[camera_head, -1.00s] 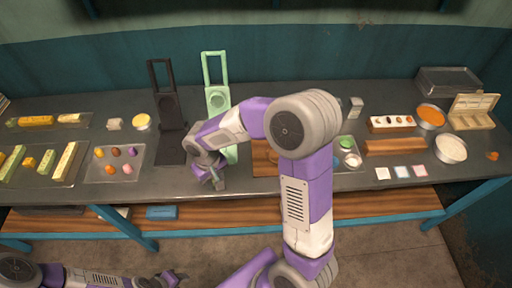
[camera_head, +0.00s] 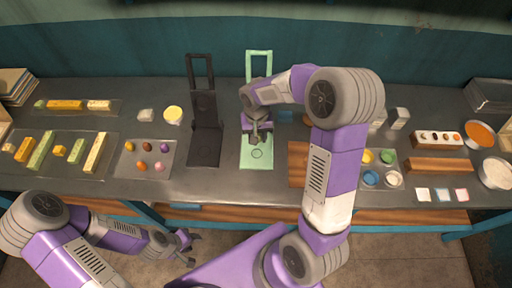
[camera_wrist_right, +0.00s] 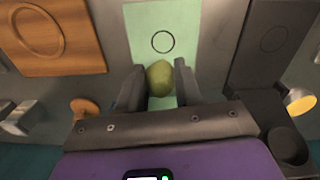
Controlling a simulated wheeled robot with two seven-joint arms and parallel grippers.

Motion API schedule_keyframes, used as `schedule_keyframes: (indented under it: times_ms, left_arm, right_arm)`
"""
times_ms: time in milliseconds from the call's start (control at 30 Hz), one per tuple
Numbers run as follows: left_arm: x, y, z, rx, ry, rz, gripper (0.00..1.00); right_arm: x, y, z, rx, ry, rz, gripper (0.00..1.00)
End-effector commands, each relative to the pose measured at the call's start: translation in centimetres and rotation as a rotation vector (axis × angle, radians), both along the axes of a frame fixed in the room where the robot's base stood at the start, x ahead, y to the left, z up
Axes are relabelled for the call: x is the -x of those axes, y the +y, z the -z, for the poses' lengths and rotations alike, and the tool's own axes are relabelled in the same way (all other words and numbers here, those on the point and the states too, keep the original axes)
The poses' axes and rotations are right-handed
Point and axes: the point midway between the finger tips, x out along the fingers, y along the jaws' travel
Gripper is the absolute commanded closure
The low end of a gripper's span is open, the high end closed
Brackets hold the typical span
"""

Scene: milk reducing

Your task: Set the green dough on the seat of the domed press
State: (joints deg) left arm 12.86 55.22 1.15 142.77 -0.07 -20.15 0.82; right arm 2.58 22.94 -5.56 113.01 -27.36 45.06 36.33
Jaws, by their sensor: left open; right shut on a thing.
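The green dough (camera_wrist_right: 160,78) is an olive-green ball between the fingers of my right gripper (camera_wrist_right: 159,88) in the right wrist view. My right gripper (camera_head: 257,138) is shut on it, over the pale green press (camera_head: 258,60). The press's flat seat (camera_head: 257,160) bears a dark ring (camera_wrist_right: 163,42). The ring is bare, and the dough shows beside it, on the upright's side. The gap between dough and seat cannot be told. My arm hides the press's middle. My left gripper (camera_head: 189,247) is open and empty, in front of the table's edge.
A black press (camera_head: 205,130) stands just left of the green one; its round cup (camera_wrist_right: 288,147) shows in the wrist view. A wooden board (camera_head: 298,165) lies to the right. A tray (camera_head: 130,171) of small coloured balls is farther left.

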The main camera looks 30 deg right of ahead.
Motion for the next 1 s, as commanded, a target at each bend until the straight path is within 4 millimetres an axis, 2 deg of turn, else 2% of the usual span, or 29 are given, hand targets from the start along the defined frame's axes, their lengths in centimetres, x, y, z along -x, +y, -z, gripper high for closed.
schedule_keyframes:
  times_ms: [33,100,200,367,600,1000]
  left_arm:
    - [0.0,0.0,0.3,0.0,0.0,-0.001,0.57]
    - [0.0,0.0,0.6,0.0,0.0,-0.001,0.57]
    - [0.0,0.0,0.7,0.0,-0.001,-0.001,0.57]
    - [0.0,0.0,0.8,0.0,-0.001,-0.001,0.57]
    - [0.0,0.0,1.2,0.0,-0.001,-0.001,0.57]
    - [0.0,0.0,1.7,0.0,-0.001,-0.001,0.57]
  right_arm:
    - [0.1,0.1,1.4,-0.001,0.007,0.001,0.99]
    - [0.1,0.1,2.8,-0.001,0.007,-0.002,0.99]
    - [0.1,0.1,4.3,-0.002,0.006,-0.001,0.99]
    - [0.0,0.1,5.4,0.0,0.003,-0.003,0.99]
    - [0.1,0.1,8.5,0.0,0.005,-0.004,0.99]
    - [0.0,0.1,9.2,0.0,0.001,-0.004,0.99]
